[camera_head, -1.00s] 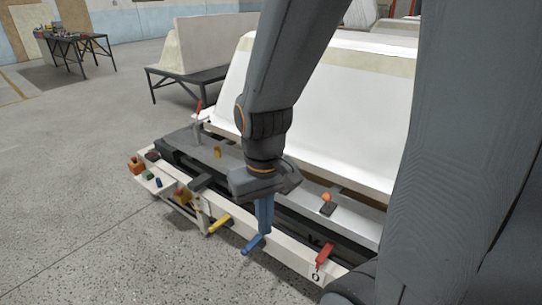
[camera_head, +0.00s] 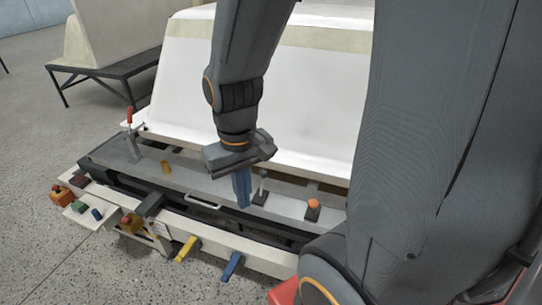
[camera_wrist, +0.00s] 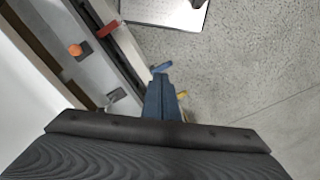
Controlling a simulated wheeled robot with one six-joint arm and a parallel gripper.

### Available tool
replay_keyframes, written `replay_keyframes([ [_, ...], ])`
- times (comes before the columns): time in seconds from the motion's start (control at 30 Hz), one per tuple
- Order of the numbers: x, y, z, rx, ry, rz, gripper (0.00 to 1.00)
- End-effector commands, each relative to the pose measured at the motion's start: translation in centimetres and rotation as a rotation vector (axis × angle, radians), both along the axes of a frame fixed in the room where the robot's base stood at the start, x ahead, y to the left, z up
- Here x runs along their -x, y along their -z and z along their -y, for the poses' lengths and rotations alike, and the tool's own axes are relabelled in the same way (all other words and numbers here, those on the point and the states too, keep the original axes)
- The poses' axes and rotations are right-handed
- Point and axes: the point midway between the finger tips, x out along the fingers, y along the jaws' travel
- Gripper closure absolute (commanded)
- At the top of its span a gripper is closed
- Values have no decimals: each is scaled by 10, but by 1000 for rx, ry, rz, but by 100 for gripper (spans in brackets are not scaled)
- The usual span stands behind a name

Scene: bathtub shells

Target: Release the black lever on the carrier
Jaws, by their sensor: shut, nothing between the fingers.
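A black lever (camera_head: 148,205) sticks out from the front rail of the carrier (camera_head: 225,240), left of the yellow lever (camera_head: 187,249) and the blue lever (camera_head: 231,266). My gripper (camera_head: 243,204) points down to the right of the black lever and apart from it, with its blue fingers shut and empty. In the wrist view my fingers (camera_wrist: 160,103) show close to the blue lever (camera_wrist: 162,67) in the picture; the depth between them is unclear. The yellow lever (camera_wrist: 182,94) is partly hidden behind the fingers. I cannot make out the black lever there.
Red, green and blue controls sit at the left end. The floor in front is clear.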

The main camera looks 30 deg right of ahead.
Motion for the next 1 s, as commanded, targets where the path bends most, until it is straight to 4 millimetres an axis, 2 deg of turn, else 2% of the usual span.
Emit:
replay_keyframes([
  [0.33, 0, 0, 0, 0, 0, 0, 100],
  [0.47, -12, -2, 5, 0, 32, 4, 100],
  [0.57, -37, -4, 15, 0, 99, 13, 100],
  [0.67, -74, -2, 36, 0, 207, 26, 100],
  [0.8, -129, 8, 79, 1, 381, 52, 100],
  [0.9, -161, 19, 110, 0, 495, 71, 100],
  [1.0, -184, 32, 139, 0, 589, 87, 100],
])
